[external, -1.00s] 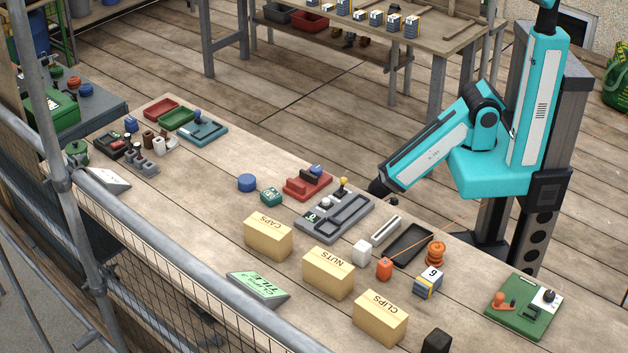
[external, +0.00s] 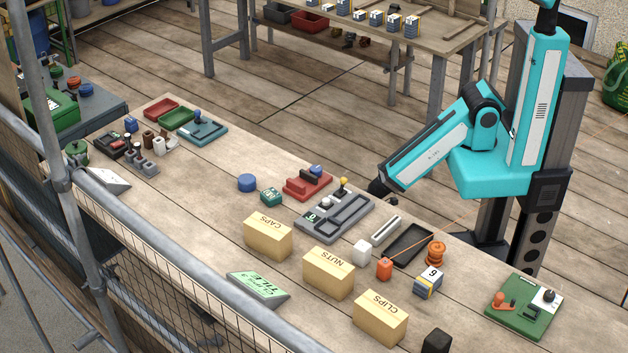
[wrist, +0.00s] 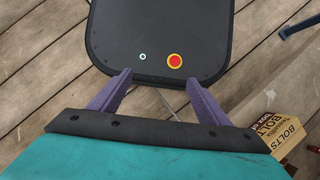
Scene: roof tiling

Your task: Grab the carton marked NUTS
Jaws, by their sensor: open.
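The NUTS carton (external: 328,273) is a tan box on the wooden bench, standing between the CAPS carton (external: 267,238) and the CLIPS carton (external: 380,318). Its marking is on the top. My gripper's two purple fingers (wrist: 156,92) show in the wrist view, apart and with nothing between them. In the external view my arm is folded at the bench's far side, well away from the NUTS carton, and the fingers cannot be made out there.
A green sign (external: 259,288) stands near the front railing (external: 190,275). A BOLTS carton (wrist: 275,128) shows at right in the wrist view.

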